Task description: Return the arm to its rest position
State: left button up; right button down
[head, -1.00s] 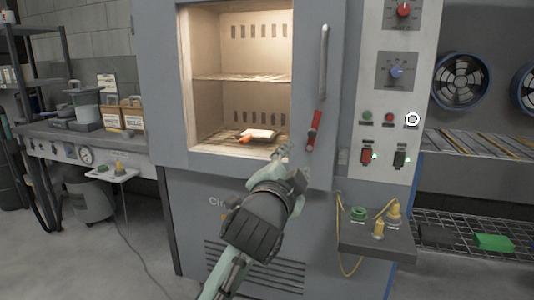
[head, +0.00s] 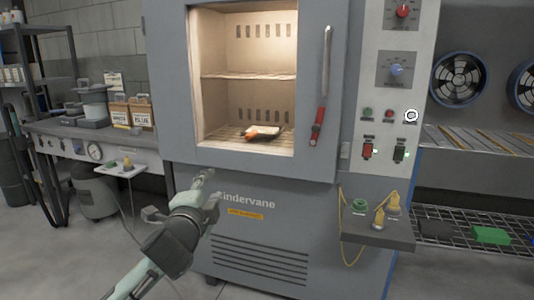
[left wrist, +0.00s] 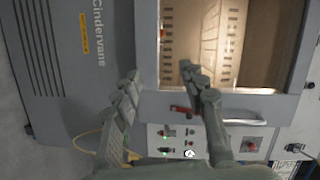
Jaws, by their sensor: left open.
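My left gripper (head: 184,194) is in front of the lower left part of the grey Cindervane cabinet (head: 262,275), with its arm coming in from the bottom left. Its fingers are spread and empty. In the left wrist view the open fingers (left wrist: 160,76) frame the cabinet front, with nothing between them. My right gripper is in neither view.
The cabinet has a lit chamber with an orange and white item (head: 261,133) on its lower rack. A vertical handle (head: 323,85), a control panel (head: 387,85) and a small shelf (head: 375,235) project at the right. A workbench (head: 75,130) stands left; floor shows between.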

pick_arm(q)
jog(key=a+y, duration=0.1)
jog(key=a, duration=0.5)
jog(key=s+a+f+n+g+y, duration=0.1)
jog(key=s+a+f+n+g, duration=0.2)
jog(key=f, duration=0.5)
jog(key=s+a+f+n+g+y, duration=0.1)
jog(key=s+a+f, duration=0.1)
jog(key=a+f, duration=0.45)
jog(key=s+a+f+n+g+y, duration=0.1)
jog(key=s+a+f+n+g, duration=0.15)
jog(key=f, duration=0.75)
jog(key=s+a+f+n+g+y, duration=0.1)
jog(key=s+a+f+n+g, duration=0.1)
jog(key=s+a+f, duration=0.45)
jog(key=s+a+f+n+g, duration=0.2)
jog(key=s+a+f+g, duration=0.15)
jog(key=s+f, duration=0.55)
jog(key=s+a+f+n+g+y, duration=0.15)
jog(key=s+a+f, duration=0.35)
jog(key=s, duration=0.6)
jog(key=s+d+f+n+h, duration=0.1)
jog(key=d+f+h, duration=0.1)
jog(key=d, duration=0.7)
jog(key=s+d+f+n+h, duration=0.1)
jog(key=d+f, duration=0.3)
jog(key=d, duration=0.6)
jog(key=shift+s+n+g+h, duration=0.25)
jog(key=shift+n+g+h, duration=0.15)
jog(key=shift+h, duration=0.45)
